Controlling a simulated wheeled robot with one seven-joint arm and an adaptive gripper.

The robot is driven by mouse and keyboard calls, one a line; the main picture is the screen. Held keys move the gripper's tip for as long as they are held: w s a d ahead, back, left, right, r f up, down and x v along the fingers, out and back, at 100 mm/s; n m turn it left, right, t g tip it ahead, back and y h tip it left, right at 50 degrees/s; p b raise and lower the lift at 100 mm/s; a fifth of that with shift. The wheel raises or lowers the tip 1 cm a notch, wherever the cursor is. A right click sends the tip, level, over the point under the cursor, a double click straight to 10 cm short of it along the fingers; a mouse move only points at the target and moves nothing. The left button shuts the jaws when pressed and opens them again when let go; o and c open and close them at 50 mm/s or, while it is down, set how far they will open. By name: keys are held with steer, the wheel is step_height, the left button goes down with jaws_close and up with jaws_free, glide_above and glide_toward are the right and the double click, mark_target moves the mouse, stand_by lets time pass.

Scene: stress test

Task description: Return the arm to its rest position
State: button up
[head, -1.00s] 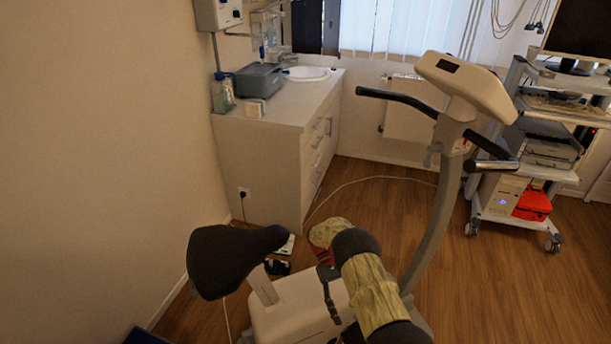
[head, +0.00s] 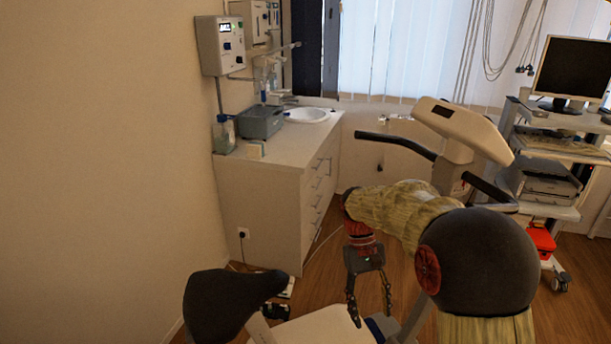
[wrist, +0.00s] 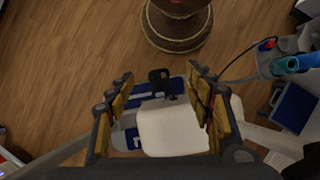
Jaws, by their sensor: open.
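My gripper (head: 369,292) hangs at the end of my raised, bent arm in the head view, pointing down with its two fingers apart. It is in front of the white cabinet and above the exercise bike's pale body (head: 325,328). In the wrist view my gripper (wrist: 160,88) shows its two yellowish fingers spread wide, with nothing held between them. Below and between the fingers is a white, blue-marked surface with a black strap or clip (wrist: 160,82).
The bike's black seat (head: 228,305) and its console (head: 463,130) with handlebars stand close to my arm. A white cabinet (head: 265,195) with a sink is behind. A trolley (head: 545,210) with a monitor stands right. Wood floor shows in the wrist view (wrist: 65,60).

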steer(key=s+d+r+m+t+y, duration=0.15)
steer(key=s+r+t, duration=0.35)
steer(key=s+r, duration=0.55)
steer(key=s+d+r+t, duration=0.1)
steer(key=s+r+t, duration=0.2)
steer(key=s, duration=0.8)
steer(key=m+t, duration=0.1)
steer(key=t, duration=0.1)
steer(key=shift+d+t+p, duration=0.2)
steer(key=shift+t+p, duration=0.2)
